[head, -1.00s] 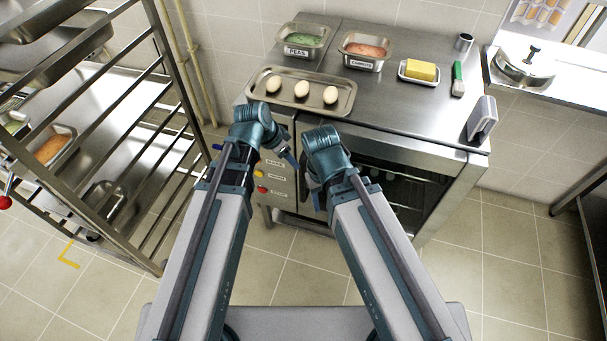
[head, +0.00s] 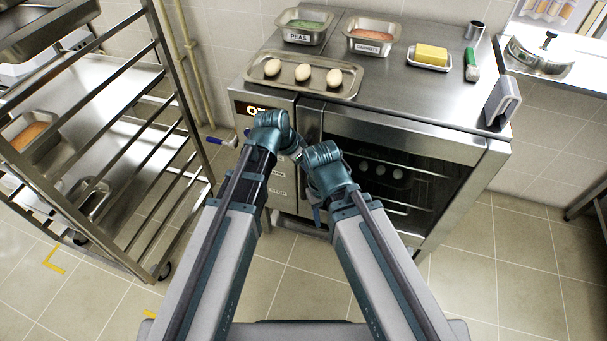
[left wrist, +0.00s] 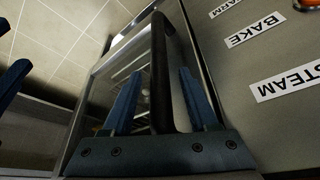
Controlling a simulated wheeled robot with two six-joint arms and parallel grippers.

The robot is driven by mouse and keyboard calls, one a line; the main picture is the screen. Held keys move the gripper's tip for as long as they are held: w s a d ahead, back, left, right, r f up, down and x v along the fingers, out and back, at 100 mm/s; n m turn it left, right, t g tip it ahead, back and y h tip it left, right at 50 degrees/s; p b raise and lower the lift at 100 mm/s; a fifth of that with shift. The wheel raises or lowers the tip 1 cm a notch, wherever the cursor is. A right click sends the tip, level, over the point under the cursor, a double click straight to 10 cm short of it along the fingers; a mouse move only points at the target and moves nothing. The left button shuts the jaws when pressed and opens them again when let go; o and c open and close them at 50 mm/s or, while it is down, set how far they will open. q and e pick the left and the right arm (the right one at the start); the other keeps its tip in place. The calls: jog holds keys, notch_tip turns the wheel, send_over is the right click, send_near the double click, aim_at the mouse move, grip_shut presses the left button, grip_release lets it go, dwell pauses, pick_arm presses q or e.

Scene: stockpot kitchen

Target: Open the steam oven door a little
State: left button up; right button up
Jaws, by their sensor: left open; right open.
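The steel steam oven has a dark glass door (head: 385,170) on its front, which looks shut against the body. Its upright dark handle (left wrist: 161,75) shows in the left wrist view, between the two blue fingers of my left gripper (left wrist: 160,105). That gripper is open, with a gap visible beside the bar. In the head view my left gripper is mostly hidden by the wrists near the door's left edge. My right gripper (head: 315,208) is open and empty, in front of the oven's lower left part. Labels reading BAKE and STEAM (left wrist: 287,83) are on the panel beside the handle.
A tray (head: 345,88) with three eggs, tins of peas (head: 305,37) and carrots (head: 372,47), and a butter dish (head: 430,66) stand on the oven top. A wheeled rack (head: 160,150) stands at left. The floor right of my arms is clear.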

pick_arm(q)
jog(key=shift+w+d+f, duration=0.15)
jog(key=shift+d+f, duration=0.05)
jog(key=shift+f, duration=0.5)
grip_shut()
dwell(1.0)
